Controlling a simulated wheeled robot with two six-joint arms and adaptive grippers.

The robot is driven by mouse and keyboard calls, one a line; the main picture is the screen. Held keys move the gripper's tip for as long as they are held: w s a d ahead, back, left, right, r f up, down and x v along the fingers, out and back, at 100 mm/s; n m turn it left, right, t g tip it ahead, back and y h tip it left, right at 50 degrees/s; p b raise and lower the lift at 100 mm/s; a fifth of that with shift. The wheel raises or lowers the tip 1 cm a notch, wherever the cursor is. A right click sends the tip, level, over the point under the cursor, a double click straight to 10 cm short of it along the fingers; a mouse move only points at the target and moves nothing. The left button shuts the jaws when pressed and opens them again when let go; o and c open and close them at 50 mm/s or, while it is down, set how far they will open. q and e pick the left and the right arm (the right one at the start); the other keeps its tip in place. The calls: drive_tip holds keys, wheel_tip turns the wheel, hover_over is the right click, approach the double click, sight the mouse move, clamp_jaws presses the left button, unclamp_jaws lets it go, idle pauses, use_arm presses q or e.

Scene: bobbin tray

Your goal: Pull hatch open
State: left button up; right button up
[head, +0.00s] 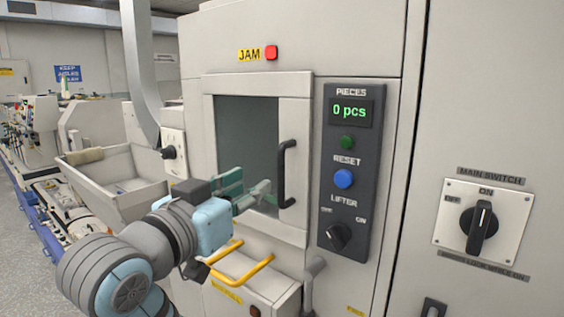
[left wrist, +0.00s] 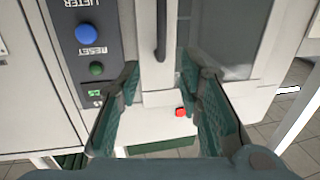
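The hatch (head: 294,112) is a pale panel with a dark window on the machine front, and it looks closed. Its black bar handle (head: 284,174) stands upright along the right side of the hatch. My left gripper (head: 254,186) is in front of the window, left of the handle, with its green fingers apart and empty. In the left wrist view, which is turned upside down, the handle (left wrist: 161,30) shows beyond the open fingers, roughly between them and not touched. My right gripper is in neither view.
A dark control panel (head: 352,106) with a display, buttons and a lifter knob sits right of the hatch. A yellow handle (head: 243,277) juts out below it. A grey hopper (head: 118,170) stands at left. A main switch (head: 480,227) is far right.

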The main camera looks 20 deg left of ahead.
sight(280, 166)
use_arm(q)
drive_tip(key=w, duration=0.4)
drive_tip(key=w+d+p, duration=0.1)
drive_tip(key=w, duration=0.3)
drive_tip(key=w+d+p, duration=0.1)
drive_tip(key=w, duration=0.3)
drive_tip(key=shift+w+d, duration=0.15)
drive_tip(key=shift+w, duration=0.5)
drive_tip(key=shift+s, duration=0.1)
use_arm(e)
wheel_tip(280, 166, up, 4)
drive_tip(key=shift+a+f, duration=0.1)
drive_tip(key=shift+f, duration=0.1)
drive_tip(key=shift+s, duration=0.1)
use_arm(q)
clamp_jaws()
